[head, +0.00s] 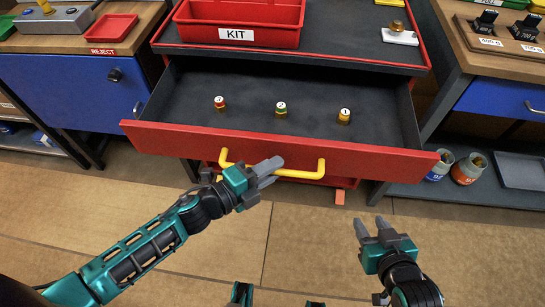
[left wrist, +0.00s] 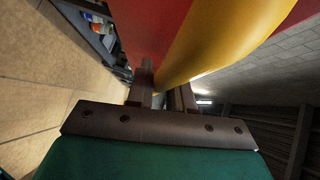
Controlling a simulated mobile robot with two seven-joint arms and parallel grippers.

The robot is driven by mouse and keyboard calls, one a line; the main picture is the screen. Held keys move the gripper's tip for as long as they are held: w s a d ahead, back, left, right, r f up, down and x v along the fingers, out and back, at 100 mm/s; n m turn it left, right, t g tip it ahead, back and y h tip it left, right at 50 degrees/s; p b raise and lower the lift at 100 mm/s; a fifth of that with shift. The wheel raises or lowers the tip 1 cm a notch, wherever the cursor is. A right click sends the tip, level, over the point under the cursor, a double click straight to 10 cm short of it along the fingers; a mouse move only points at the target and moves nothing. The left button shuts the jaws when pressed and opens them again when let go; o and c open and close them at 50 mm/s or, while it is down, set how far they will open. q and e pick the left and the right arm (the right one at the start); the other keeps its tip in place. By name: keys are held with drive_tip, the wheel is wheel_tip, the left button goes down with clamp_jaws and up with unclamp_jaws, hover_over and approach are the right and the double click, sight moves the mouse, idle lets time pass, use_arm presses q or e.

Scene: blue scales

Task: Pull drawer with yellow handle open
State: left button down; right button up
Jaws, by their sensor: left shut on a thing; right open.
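The red drawer (head: 390,159) is pulled out, and its dark inside shows in the head view. A yellow handle (head: 300,174) runs along its front. My left gripper (head: 272,168) is at the handle's bar, left of its middle, and is shut on it. In the left wrist view the yellow handle (left wrist: 215,40) fills the upper middle, in front of the red drawer front (left wrist: 150,25). The fingertips (left wrist: 165,97) meet at the handle and are partly hidden by it. My right gripper (head: 372,232) is open and empty, below and right of the handle.
Several small items stand in the drawer, including a brass weight (head: 344,116). A red KIT tray (head: 240,22) sits on the cabinet above. Jars (head: 468,168) stand on the lower right shelf. The floor in front is clear.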

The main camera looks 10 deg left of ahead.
use_arm(q)
drive_tip(key=shift+s, duration=0.65)
drive_tip(key=c, duration=1.1)
unclamp_jaws()
drive_tip(key=v, duration=1.3)
